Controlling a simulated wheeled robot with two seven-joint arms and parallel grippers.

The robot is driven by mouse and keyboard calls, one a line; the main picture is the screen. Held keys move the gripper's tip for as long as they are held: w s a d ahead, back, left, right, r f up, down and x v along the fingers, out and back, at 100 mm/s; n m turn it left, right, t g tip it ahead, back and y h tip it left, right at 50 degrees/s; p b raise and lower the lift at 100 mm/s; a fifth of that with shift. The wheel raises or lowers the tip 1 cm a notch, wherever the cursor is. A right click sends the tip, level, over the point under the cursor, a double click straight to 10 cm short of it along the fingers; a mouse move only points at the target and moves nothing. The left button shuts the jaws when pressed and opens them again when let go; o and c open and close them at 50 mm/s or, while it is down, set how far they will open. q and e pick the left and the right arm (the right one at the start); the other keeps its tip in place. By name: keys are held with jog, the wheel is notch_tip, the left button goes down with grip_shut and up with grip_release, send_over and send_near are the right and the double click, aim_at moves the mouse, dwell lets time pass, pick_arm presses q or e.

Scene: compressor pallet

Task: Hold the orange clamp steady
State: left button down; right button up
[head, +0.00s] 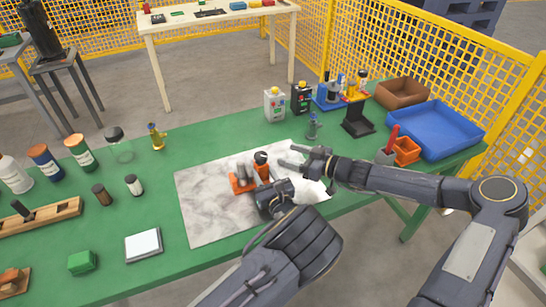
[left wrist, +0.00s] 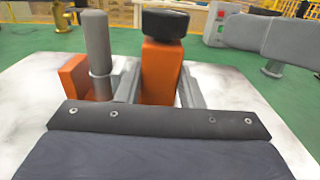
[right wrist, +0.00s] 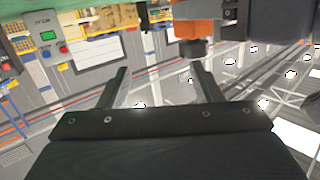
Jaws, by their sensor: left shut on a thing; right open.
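The orange clamp (head: 240,185) stands on the white-grey marbled mat (head: 200,210). It has an orange upright with a black cap and a grey cylinder beside it. In the left wrist view, the orange upright (left wrist: 161,68) is between the fingers of my left gripper (left wrist: 158,88), which is shut on it. The grey cylinder (left wrist: 98,42) stands just left of it. My right gripper (head: 300,158) is open and empty, right of the clamp and apart from it. In the right wrist view, the clamp's black cap and orange part (right wrist: 194,30) appear beyond the open fingers (right wrist: 161,88).
A blue tray (head: 435,128), a brown bin (head: 402,92) and a small orange bin (head: 406,151) are at the right of the green table. Bottles (head: 80,152) line the left. A white and a black box (head: 301,97) stand behind the mat. The mat's left part is clear.

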jog(key=w+a+r+m+h, duration=0.2)
jog(key=w+a+m+h, duration=0.1)
jog(key=w+m+h, duration=0.4)
jog(key=m+g+h, duration=0.6)
jog(key=h, duration=0.2)
send_near(260, 156)
jog(key=x, duration=0.8)
jog(key=shift+w+d+f, duration=0.1)
jog(key=shift+d+f, duration=0.1)
jog(key=shift+f, duration=0.05)
jog(key=c, duration=1)
